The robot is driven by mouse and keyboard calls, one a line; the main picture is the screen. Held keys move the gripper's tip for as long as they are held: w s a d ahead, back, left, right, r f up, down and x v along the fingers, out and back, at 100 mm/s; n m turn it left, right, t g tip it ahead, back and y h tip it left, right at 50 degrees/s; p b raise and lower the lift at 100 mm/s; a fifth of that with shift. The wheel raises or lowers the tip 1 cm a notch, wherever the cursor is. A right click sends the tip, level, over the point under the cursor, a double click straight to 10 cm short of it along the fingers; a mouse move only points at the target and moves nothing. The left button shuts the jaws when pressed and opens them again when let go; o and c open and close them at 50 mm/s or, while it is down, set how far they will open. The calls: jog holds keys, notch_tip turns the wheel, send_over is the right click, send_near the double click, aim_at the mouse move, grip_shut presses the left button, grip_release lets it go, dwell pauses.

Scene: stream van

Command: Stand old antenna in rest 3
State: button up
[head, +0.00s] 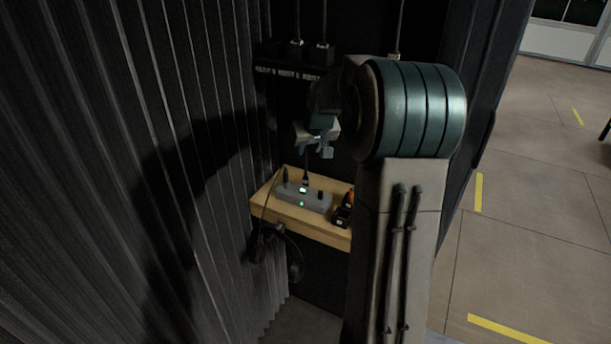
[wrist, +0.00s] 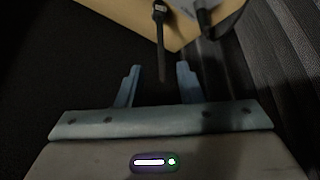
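A thin dark antenna (head: 305,177) stands up from a grey box (head: 308,199) with green lights on a wooden shelf. My gripper (head: 323,153) is just above it, pointing down. In the wrist view the antenna (wrist: 161,45) reaches between my two fingers (wrist: 159,68), with a gap on each side. The gripper is open. A dark rack (head: 290,72) with white labels is on the back wall above. Antennas stand in it at left (head: 297,22) and beside that (head: 323,20). My arm hides its right part; rest 3 cannot be made out.
Another thin upright rod (head: 398,28) shows above my arm. The wooden shelf (head: 325,232) also holds a small black item (head: 342,216) at right. Dark headphones (head: 258,248) hang at its front. A ribbed dark wall (head: 120,170) is close on the left; open floor (head: 520,235) lies right.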

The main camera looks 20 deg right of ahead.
aim_at(306, 156)
jog(key=shift+p+x, duration=0.5)
jog(key=shift+x, duration=2.65)
jog(key=shift+a+f, duration=0.1)
grip_shut()
